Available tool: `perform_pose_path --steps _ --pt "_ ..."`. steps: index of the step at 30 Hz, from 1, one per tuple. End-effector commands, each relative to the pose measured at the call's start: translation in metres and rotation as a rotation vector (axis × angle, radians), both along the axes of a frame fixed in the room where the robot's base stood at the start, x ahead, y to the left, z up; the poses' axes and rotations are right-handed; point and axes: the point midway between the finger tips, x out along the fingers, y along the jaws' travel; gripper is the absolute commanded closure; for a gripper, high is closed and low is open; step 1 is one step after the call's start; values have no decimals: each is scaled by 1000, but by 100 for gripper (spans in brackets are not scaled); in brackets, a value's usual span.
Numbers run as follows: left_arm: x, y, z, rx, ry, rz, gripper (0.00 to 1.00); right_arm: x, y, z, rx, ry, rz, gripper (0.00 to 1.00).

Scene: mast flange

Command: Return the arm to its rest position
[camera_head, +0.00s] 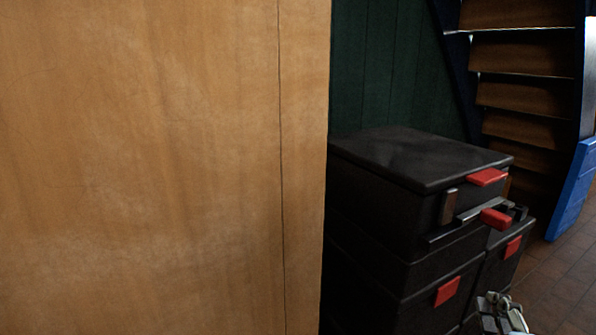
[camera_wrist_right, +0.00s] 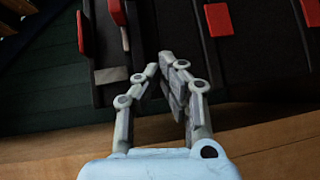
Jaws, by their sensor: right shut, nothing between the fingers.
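My right gripper (camera_head: 503,312) shows at the bottom right edge of the head view, in front of the black cases. It is also in the right wrist view (camera_wrist_right: 162,75), where its two fingers lean together at the tips with nothing between them. The fingers point toward the black case with red latches (camera_wrist_right: 260,45), and no contact with it can be made out. The rest of the right arm is out of the head view. My left gripper is in neither view.
A large wooden panel (camera_head: 150,160) fills the left half of the head view. Stacked black cases (camera_head: 420,165) with red latches stand beside it. Wooden stairs (camera_head: 520,90) and a blue object (camera_head: 570,195) are at the right. Some brown tiled floor (camera_head: 560,290) is bare.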

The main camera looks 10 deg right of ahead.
Motion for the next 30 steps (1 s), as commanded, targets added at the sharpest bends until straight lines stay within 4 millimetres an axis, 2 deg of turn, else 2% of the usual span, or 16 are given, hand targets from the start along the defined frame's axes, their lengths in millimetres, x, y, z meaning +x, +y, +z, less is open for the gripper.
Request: perform_pose_path --steps 1,2,3,5,6,9,12,15,18,21,22,26,30 --pt "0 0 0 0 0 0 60 -12 -7 -34 78 59 -28 100" --pt "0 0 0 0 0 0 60 -21 -12 -55 134 96 -55 100" --pt "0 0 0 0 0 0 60 -34 -18 -85 215 148 -97 100" --pt "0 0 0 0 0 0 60 -59 -26 -129 336 231 -174 100" --pt "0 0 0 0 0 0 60 -78 -31 -156 415 287 -230 100" --pt "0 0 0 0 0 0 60 -128 -36 -217 594 422 -376 100" --pt "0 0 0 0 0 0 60 -176 -34 -261 742 540 -513 100" --pt "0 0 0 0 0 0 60 -220 -27 -293 872 642 -640 100" --pt "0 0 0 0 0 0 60 -259 -13 -317 995 737 -761 100" --pt "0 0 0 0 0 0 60 -292 8 -331 1118 825 -873 100" --pt "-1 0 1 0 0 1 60 -298 12 -330 1134 849 -890 100" --pt "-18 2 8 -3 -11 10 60 -312 8 -322 1138 826 -880 100" --pt "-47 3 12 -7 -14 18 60 -339 7 -317 1146 819 -882 100"
